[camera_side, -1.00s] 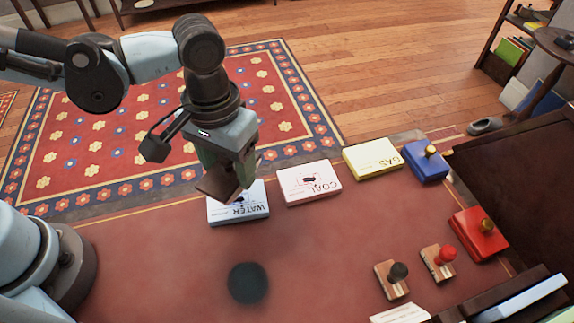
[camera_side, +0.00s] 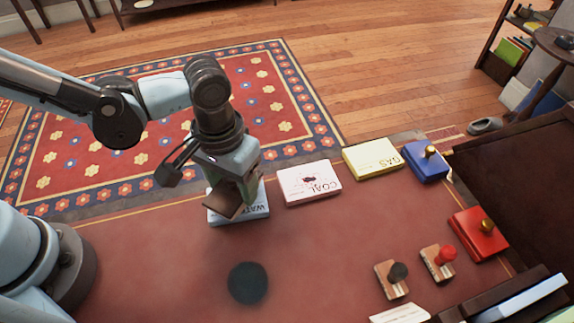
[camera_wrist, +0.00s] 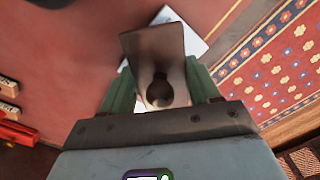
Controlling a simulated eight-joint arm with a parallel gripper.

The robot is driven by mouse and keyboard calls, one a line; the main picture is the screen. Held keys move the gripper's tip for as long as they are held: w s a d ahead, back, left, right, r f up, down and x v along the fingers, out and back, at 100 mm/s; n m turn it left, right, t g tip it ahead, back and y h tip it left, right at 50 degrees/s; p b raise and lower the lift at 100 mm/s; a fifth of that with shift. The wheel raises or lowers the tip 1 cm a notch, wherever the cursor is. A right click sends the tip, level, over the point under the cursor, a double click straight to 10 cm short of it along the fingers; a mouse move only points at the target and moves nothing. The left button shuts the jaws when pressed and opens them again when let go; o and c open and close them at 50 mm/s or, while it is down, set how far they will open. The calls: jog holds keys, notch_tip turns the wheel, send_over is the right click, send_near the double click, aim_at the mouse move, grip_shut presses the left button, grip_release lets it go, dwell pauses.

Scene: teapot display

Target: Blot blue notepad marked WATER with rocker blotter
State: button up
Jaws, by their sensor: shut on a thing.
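The blue notepad marked WATER (camera_side: 258,211) lies at the left end of the row of pads. My gripper (camera_side: 236,178) is over it, pointing down. It is shut on the rocker blotter (camera_side: 223,203), whose brown curved plate covers the left and middle of the pad in the side view. The blotter plate (camera_wrist: 150,43) and its round knob show between the green fingers of my gripper (camera_wrist: 161,90) in the wrist view, with a corner of the notepad (camera_wrist: 193,45) behind. I cannot tell whether blotter and pad touch. The pad's mark is hidden.
The COAL pad (camera_side: 312,186) and yellow GAS pad (camera_side: 372,158) lie to the right, then a blue ink pad (camera_side: 424,165) and a red one (camera_side: 478,238). Two stamps (camera_side: 392,284) (camera_side: 438,265) stand front right. A dark round shape (camera_side: 247,284) is in front.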

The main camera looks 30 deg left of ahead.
jog(key=shift+f, duration=0.35)
dwell(1.0)
jog(key=shift+s+t, duration=0.45)
jog(key=shift+t, duration=0.75)
jog(key=shift+w+f+g, duration=0.1)
jog(key=shift+w+g, duration=0.35)
jog(key=shift+g, duration=0.75)
jog(key=shift+w+g, duration=0.45)
jog(key=shift+g, duration=0.75)
jog(key=shift+s+t, duration=0.45)
jog(key=shift+t, duration=0.75)
